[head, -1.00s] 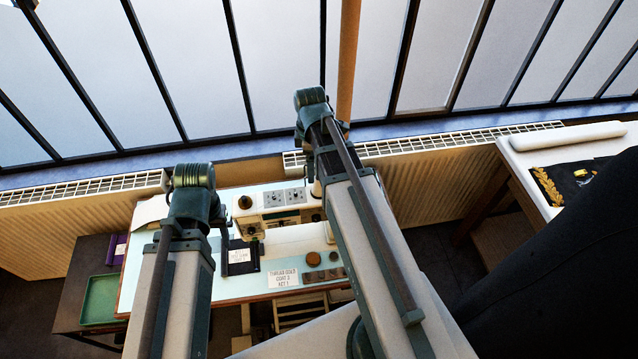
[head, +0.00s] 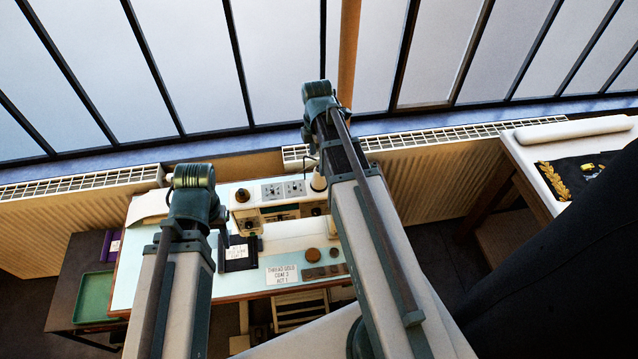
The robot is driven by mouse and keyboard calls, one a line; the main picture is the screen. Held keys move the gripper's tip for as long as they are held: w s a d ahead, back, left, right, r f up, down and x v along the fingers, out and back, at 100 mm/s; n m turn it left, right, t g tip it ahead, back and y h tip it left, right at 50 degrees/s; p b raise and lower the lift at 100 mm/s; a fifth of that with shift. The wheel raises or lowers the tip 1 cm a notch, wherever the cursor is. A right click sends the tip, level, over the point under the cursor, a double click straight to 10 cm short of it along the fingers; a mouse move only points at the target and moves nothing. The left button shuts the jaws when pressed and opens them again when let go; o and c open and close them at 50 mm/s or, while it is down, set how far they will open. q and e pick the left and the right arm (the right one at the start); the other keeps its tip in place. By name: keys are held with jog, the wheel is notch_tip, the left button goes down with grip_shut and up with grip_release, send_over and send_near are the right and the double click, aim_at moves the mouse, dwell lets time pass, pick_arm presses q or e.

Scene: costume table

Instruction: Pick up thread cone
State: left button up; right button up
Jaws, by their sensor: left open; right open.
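A card (head: 281,275) on the table's front part reads "THREAD GOLD COAT 2 ACT 1". My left arm rises left of the machine and my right arm crosses the table's right part. Both arms' upper joints show. I cannot make out the fingers of either gripper; they seem hidden behind the arms.
A cream sewing machine (head: 281,189) stands on the table. A black labelled box (head: 240,256) and a round brown piece (head: 313,255) lie nearby. A green tray (head: 96,297) is at left. Radiators (head: 85,186) line the window wall. Another table (head: 541,190) stands at right.

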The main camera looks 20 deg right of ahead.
aim_at(318, 169)
notch_tip(318, 169, down, 4)
jog(key=b, duration=0.3)
jog(key=shift+f, duration=0.1)
jog(key=f+b, duration=0.5)
jog(key=shift+w+d+f, duration=0.15)
jog(key=shift+w+d, duration=0.1)
jog(key=shift+d, duration=0.1)
jog(key=shift+c, duration=0.2)
grip_shut()
